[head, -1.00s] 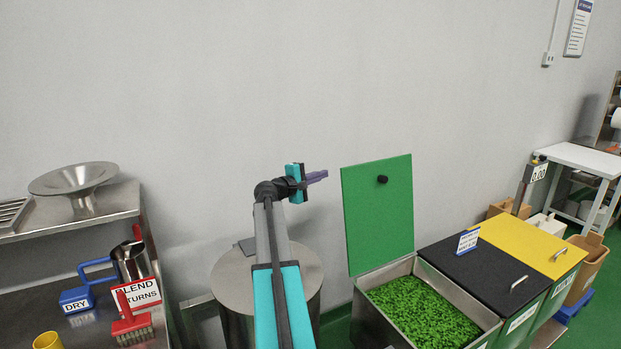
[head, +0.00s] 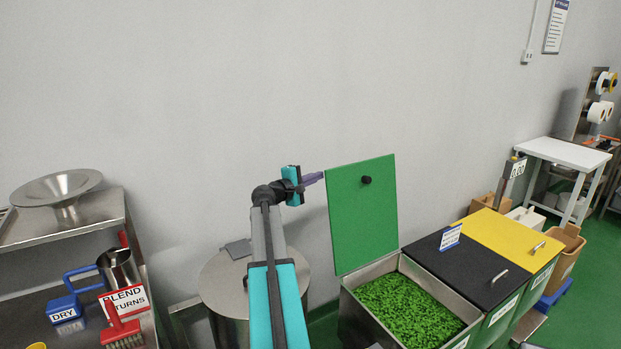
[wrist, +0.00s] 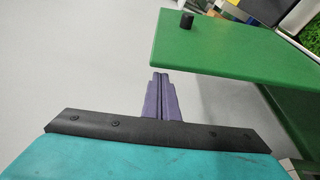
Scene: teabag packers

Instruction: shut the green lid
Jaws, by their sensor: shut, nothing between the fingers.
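The green lid (head: 362,222) stands open and upright at the back of its steel bin, with a black knob (head: 366,180) near its top. The bin (head: 346,294) holds green leaves (head: 410,309). My gripper (head: 314,178) is shut and empty, just left of the lid's upper left edge in the head view. In the wrist view the purple fingers (wrist: 160,82) are together and point toward the wall, with the green lid (wrist: 235,57) close on the right. A small gap shows between fingertips and lid.
A black lid (head: 460,268) and a yellow lid (head: 508,237) are shut on the neighbouring bins. A round steel drum (head: 222,290) stands below my arm. A steel shelf (head: 100,225) with a funnel is at left. The wall behind is clear.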

